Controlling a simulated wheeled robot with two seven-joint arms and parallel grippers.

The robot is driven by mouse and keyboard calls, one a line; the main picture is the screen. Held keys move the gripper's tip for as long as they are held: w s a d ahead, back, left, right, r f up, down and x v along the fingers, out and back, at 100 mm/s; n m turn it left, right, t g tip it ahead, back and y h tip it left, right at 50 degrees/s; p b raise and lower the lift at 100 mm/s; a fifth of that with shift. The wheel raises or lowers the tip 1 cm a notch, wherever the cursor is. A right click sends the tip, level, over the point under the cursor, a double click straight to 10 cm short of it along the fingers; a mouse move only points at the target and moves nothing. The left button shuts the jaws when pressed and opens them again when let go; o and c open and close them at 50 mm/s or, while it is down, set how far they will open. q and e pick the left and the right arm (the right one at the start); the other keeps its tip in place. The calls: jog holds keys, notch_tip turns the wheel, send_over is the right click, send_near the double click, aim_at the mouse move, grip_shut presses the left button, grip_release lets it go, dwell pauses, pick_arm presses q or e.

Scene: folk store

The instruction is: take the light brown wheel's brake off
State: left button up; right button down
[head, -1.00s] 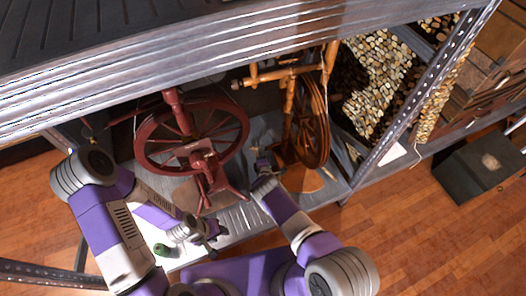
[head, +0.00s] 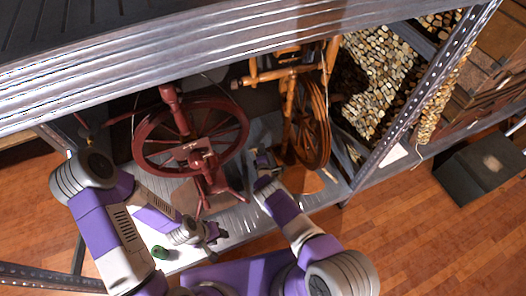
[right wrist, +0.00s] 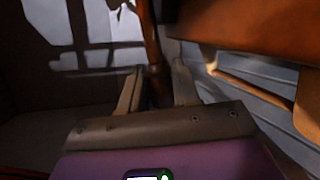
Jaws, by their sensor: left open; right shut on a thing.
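The light brown spinning wheel (head: 312,122) stands upright on the metal shelf, right of the red-brown wheel (head: 232,125). My right gripper (head: 264,158) is low at the left side of the light brown wheel. In the right wrist view its two fingers (right wrist: 157,88) are shut on a slim, dark brown upright part (right wrist: 152,60). Shadow keeps me from telling whether this part is the brake. My left gripper (head: 216,231) is open and empty at the shelf's front edge, below the red-brown wheel.
The metal shelf's upper board (head: 200,60) hangs over both wheels. A perforated post (head: 425,95) and strings of pale discs (head: 378,75) stand to the right. A small green object (head: 160,252) lies at the front left. A dark box (head: 482,165) is on the floor.

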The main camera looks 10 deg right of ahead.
jog(key=shift+r, duration=0.1)
jog(key=shift+r+m+g+y+p, duration=0.4)
jog(key=shift+r+m+y+p, duration=0.4)
jog(key=shift+r+m, duration=0.4)
jog(key=shift+d+r+m+y+p, duration=0.2)
jog(key=shift+r+m+y+p, duration=0.4)
jog(key=shift+m, duration=0.6)
jog(key=shift+r, duration=0.15)
jog(key=shift+w+d+r, duration=0.1)
jog(key=shift+w+r, duration=0.05)
jog(key=c, duration=0.9)
grip_release()
jog(key=shift+r, duration=0.1)
